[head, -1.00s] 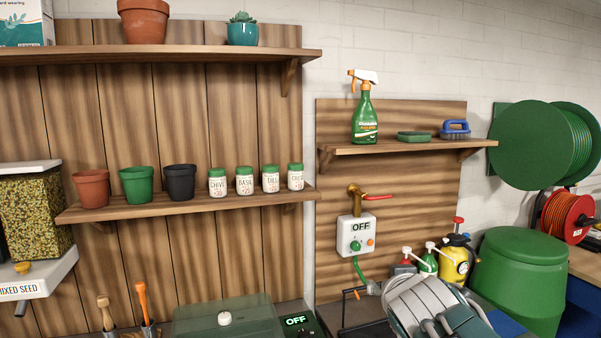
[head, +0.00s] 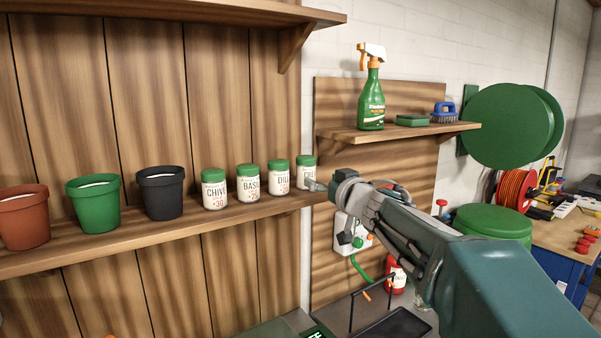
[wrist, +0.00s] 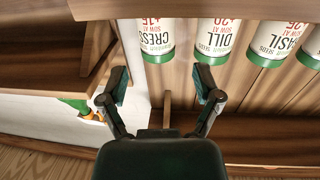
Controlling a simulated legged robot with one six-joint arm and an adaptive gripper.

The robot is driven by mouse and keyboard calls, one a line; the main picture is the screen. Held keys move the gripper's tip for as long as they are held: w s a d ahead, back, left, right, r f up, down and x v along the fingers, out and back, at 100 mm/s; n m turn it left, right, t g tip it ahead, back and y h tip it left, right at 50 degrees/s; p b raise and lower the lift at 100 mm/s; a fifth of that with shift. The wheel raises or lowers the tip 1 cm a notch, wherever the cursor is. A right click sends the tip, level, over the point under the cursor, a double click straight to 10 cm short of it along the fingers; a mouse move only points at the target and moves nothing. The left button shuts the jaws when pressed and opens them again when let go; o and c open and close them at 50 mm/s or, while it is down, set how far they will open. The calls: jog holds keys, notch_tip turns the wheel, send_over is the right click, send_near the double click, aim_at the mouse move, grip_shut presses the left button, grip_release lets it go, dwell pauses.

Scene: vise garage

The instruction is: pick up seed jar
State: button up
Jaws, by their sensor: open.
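Several white seed jars with green lids stand in a row on the lower wooden shelf (head: 130,232): chive (head: 214,190), basil (head: 248,184), dill (head: 279,178) and cress (head: 306,173). My gripper (head: 318,187) is at the right end of the row, close to the cress jar and partly in front of it. The wrist view shows the jars upside down. There my gripper (wrist: 161,82) is open and empty. The cress jar (wrist: 156,40) lies ahead of the gap between the fingers, and the dill jar (wrist: 220,40) is ahead of the right finger.
Terracotta (head: 24,218), green (head: 93,204) and black (head: 161,192) pots stand left of the jars. A spray bottle (head: 371,105), a green sponge (head: 412,120) and a brush (head: 444,113) stand on the right shelf. An upper shelf (head: 170,12) overhangs the row.

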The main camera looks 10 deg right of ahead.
aim_at(310, 173)
jog(key=x, duration=0.9)
jog(key=shift+d+f, duration=0.1)
jog(key=c, duration=1)
